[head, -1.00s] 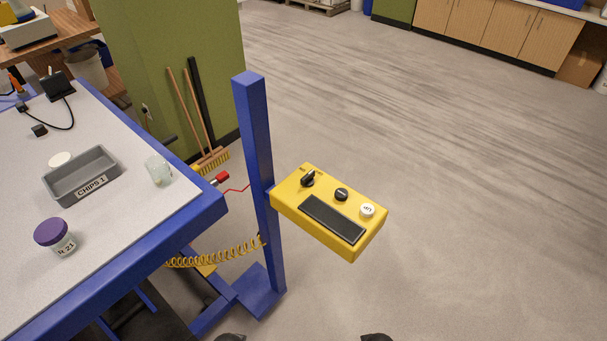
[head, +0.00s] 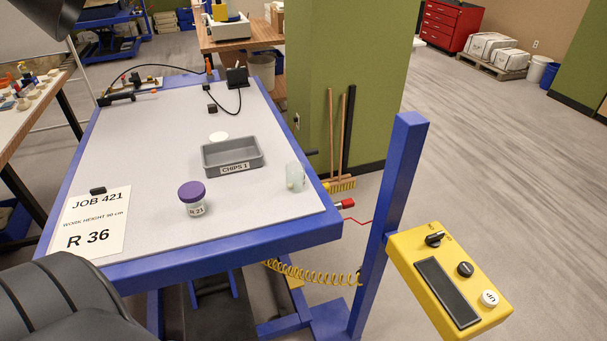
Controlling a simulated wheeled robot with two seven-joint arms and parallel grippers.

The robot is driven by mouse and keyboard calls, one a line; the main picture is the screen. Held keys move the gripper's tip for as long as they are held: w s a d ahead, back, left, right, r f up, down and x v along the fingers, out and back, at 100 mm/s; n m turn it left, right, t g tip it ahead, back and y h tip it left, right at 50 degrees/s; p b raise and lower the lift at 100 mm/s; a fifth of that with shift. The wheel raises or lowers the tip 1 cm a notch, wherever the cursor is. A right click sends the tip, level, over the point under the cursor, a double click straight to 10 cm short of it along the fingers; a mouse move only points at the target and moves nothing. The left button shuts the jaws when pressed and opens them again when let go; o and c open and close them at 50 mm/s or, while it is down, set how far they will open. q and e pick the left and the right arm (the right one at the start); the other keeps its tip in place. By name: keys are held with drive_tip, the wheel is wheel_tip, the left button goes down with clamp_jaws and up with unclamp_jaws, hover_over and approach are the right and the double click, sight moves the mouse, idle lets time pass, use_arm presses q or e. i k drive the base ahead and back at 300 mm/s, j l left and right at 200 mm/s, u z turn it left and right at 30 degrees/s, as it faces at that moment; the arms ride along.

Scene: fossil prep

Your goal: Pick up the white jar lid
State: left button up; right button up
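The white jar lid (head: 219,136) lies flat on the pale table top (head: 150,160), just behind the grey tray labelled CHIPS 1 (head: 262,160). A clear jar without a lid (head: 295,177) stands to the right of the tray; it seems to lie or lean, I cannot tell which. A jar with a purple lid, labelled R 21 (head: 192,198), stands in front of the tray. Neither of my grippers can be made out in the head view.
A sheet reading JOB 421, R 36 (head: 97,222) lies at the table's left front. A blue post (head: 395,185) with a yellow control box (head: 448,280) stands right of the table. A black cable (head: 239,100) and a dark device lie at the back. Open floor lies right.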

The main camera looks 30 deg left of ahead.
sight(219, 135)
drive_tip(key=u, duration=1.55)
